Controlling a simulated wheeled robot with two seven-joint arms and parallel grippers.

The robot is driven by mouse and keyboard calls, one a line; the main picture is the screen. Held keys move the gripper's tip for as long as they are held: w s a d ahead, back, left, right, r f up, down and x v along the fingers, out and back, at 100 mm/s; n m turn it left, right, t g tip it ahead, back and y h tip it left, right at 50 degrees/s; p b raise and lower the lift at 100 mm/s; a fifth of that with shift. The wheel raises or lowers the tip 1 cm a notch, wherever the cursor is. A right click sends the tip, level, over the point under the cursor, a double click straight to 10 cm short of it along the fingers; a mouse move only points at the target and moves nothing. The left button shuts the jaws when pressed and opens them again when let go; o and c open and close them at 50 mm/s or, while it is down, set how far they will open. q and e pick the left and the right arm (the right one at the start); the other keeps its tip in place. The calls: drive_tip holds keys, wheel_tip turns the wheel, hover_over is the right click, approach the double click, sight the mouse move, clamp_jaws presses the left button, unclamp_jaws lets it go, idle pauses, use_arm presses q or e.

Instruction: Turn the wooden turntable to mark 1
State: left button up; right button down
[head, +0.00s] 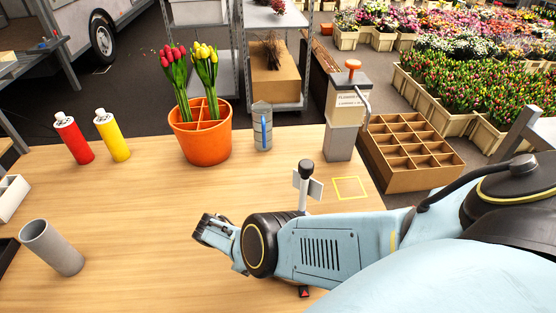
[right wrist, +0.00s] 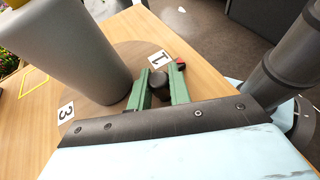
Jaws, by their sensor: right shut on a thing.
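The wooden turntable (right wrist: 112,95) shows in the right wrist view, with a white label "1" (right wrist: 159,59) near its edge and a white label "3" (right wrist: 66,112) at the left. A red-and-black pointer (right wrist: 180,65) sits beside label 1, slightly to its right; the pointer also shows in the head view (head: 304,292). My right gripper (right wrist: 159,80) has its green fingers shut on a dark round knob (right wrist: 157,77) on the turntable. In the head view my right arm hides the gripper and most of the turntable. My left gripper is not in view.
A grey column (right wrist: 72,45) stands close to the right gripper. The table's middle left is clear.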

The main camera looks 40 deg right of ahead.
drive_tip(key=shift+w, duration=0.1)
idle(0.3)
drive_tip(key=c, duration=1.3)
unclamp_jaws()
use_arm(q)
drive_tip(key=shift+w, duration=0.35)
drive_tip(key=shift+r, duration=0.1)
use_arm(e)
wheel_tip(320, 180, up, 10)
drive_tip(key=p, duration=1)
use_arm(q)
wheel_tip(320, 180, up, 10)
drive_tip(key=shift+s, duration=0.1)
